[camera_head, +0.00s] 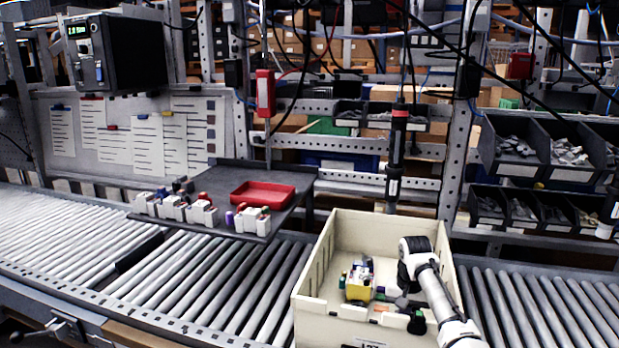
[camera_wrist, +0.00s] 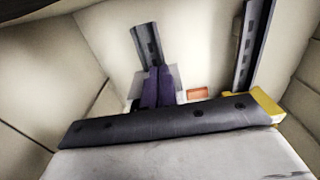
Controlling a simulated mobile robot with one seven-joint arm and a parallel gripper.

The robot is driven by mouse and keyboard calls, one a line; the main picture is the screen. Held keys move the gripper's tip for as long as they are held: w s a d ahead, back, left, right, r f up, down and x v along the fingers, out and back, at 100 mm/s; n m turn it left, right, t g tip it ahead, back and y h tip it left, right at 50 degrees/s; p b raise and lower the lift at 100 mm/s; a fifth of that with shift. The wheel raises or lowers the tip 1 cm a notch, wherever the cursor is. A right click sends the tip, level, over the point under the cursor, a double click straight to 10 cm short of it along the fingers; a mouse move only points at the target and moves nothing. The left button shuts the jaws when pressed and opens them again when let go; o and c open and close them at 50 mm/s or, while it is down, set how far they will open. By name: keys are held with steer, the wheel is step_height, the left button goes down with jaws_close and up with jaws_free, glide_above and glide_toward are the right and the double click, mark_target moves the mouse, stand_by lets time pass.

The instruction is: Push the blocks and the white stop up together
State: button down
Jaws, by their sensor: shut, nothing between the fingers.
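In the wrist view, my gripper (camera_wrist: 157,76) is shut and empty, its two dark purplish fingers side by side. It is inside the beige bin (camera_head: 312,262). A grey slotted rail (camera_wrist: 146,42) stands beyond the fingertips. Pale, greyish pieces show on both sides of the fingers; I cannot tell whether they are the blocks or the white stop, or whether the fingers touch them. A yellow piece (camera_wrist: 266,104) sits at the right by a second slotted rail (camera_wrist: 252,45). In the head view, a yellow-and-white block (camera_head: 358,288) is in the bin, left of my arm.
A small orange piece (camera_wrist: 197,93) lies on the bin floor. Left of the bin, a dark tray (camera_head: 235,172) holds a red dish (camera_head: 262,193) and several white blocks (camera_head: 200,213) with coloured parts. Roller conveyor (camera_head: 215,275) surrounds the bin. Parts bins (camera_head: 512,150) hang at the right.

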steer(key=shift+w+d+p, duration=0.2)
steer(key=shift+w+p, duration=0.4)
steer(key=shift+w, duration=0.05)
steer(key=shift+w+d+p, duration=0.15)
steer(key=shift+w+p, duration=0.45)
stand_by(4.1)
steer(key=shift+s+a+p, duration=0.1)
steer(key=shift+s+p, duration=0.25)
steer(key=shift+p, duration=0.45)
stand_by(0.6)
steer(key=shift+r+p, duration=0.55)
steer(key=shift+r, duration=0.45)
